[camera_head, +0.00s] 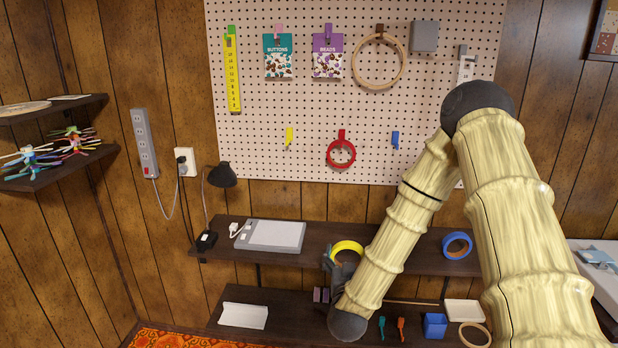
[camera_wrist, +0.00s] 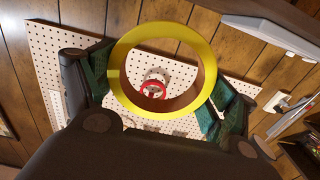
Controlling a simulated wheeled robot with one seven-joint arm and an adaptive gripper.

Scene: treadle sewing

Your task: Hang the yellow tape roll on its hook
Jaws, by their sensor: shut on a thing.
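The yellow tape roll (camera_head: 347,246) is between the fingers of my gripper (camera_head: 335,262), at the upper shelf's front in the head view. My gripper is shut on it. In the wrist view, the yellow tape roll (camera_wrist: 116,76) spans between the two green-padded fingers of my gripper (camera_wrist: 158,85), its hole open toward the pegboard. The yellow hook (camera_head: 289,136) is on the pegboard (camera_head: 250,155), up and left of the roll, and looks empty. Whether the roll touches the shelf cannot be told.
A red tape roll (camera_head: 341,154) hangs right of the yellow hook; a blue hook (camera_head: 395,139) is empty. A blue tape roll (camera_head: 457,245) lies on the upper shelf (camera_head: 350,266). A lamp (camera_head: 222,175) and a grey flat device (camera_head: 270,236) stand to the left.

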